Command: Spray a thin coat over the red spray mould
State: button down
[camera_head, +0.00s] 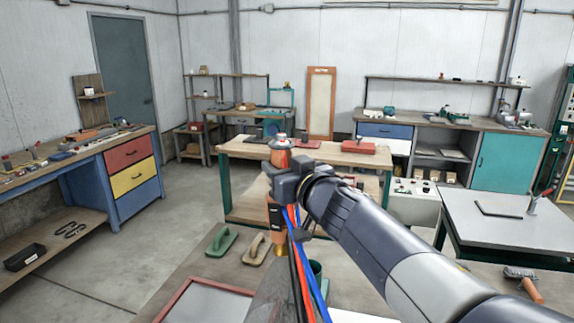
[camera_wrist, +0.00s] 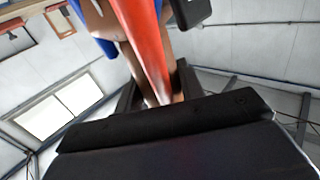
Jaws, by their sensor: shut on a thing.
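My gripper (camera_head: 284,182) is shut on a copper-orange spray tool (camera_head: 276,214), held upright above the near bench. Its top shows above the jaws and a brass end points down. Red, blue and black hoses (camera_head: 304,262) hang beside it. In the wrist view, the red hose (camera_wrist: 146,45) crosses in front of the tool between the dark fingers. A red-framed panel with a grey face (camera_head: 210,303) lies at the near bench's front, partly cut off. A red block-like item (camera_head: 366,147) lies on the middle table. I cannot tell which is the mould.
A green float (camera_head: 222,241) and a beige float (camera_head: 256,248) lie close left of the tool. An orange-framed panel (camera_head: 320,105) stands at the back wall.

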jog(key=shift+r, duration=0.15)
jog(key=w+a+p, duration=0.1)
jog(key=w+a, duration=0.1)
jog(key=a, duration=1.1)
jog(key=w+a, duration=0.3)
jog(key=a, duration=1)
jog(key=w+a+p, duration=0.1)
jog(key=w+a, duration=0.1)
jog(key=a, duration=1.2)
jog(key=shift+w+p, duration=0.35)
jog(key=shift+w, duration=0.05)
jog(key=shift+d, duration=0.15)
